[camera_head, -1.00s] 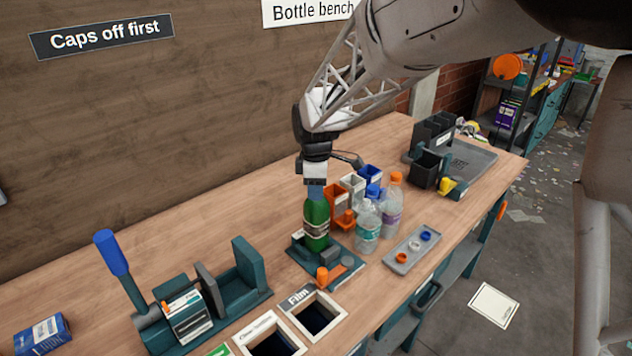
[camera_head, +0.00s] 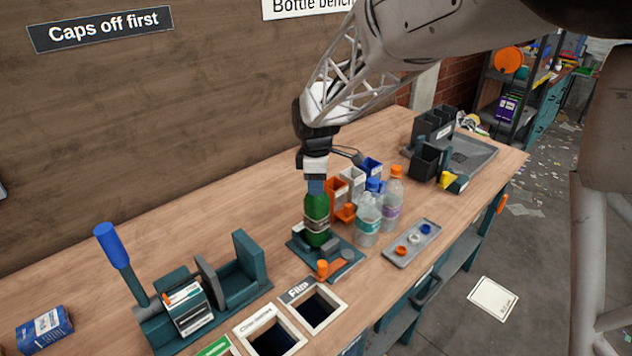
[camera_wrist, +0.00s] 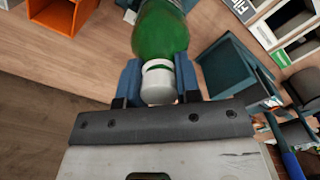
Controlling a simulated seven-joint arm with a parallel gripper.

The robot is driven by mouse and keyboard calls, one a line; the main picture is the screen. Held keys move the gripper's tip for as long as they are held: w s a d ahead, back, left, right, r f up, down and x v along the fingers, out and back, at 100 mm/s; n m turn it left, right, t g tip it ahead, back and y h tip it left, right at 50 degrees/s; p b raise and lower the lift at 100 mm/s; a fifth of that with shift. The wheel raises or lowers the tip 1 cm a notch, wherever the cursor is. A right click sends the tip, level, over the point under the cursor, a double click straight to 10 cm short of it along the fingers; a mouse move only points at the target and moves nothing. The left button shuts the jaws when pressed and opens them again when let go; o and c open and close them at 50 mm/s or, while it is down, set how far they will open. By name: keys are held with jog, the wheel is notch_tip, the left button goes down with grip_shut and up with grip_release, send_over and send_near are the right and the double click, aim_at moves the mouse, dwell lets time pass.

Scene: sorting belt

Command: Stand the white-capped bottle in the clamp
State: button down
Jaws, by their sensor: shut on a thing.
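The white-capped bottle (camera_head: 316,211) is green with a pale label and looks upright in the head view. My gripper (camera_wrist: 159,84) is shut on its white cap (camera_wrist: 158,86), with one blue finger on each side. The bottle's lower end is at the clamp (camera_head: 347,256), a dark teal base with grey parts and an orange knob. I cannot tell whether the bottle rests on the base or hangs just above it. In the wrist view the bottle's lower part is out of frame.
Two clear bottles, blue-capped (camera_head: 368,218) and orange-capped (camera_head: 392,196), stand close right of the clamp. Small coloured bins (camera_head: 351,182) are behind. A cap tray (camera_head: 396,257) lies at right, framed bench openings (camera_head: 318,309) in front, and a blue-handled press (camera_head: 240,268) at left.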

jog(key=shift+f, duration=0.65)
jog(key=c, duration=0.7)
grip_release()
jog(key=shift+c, duration=0.2)
jog(key=shift+r, duration=3.9)
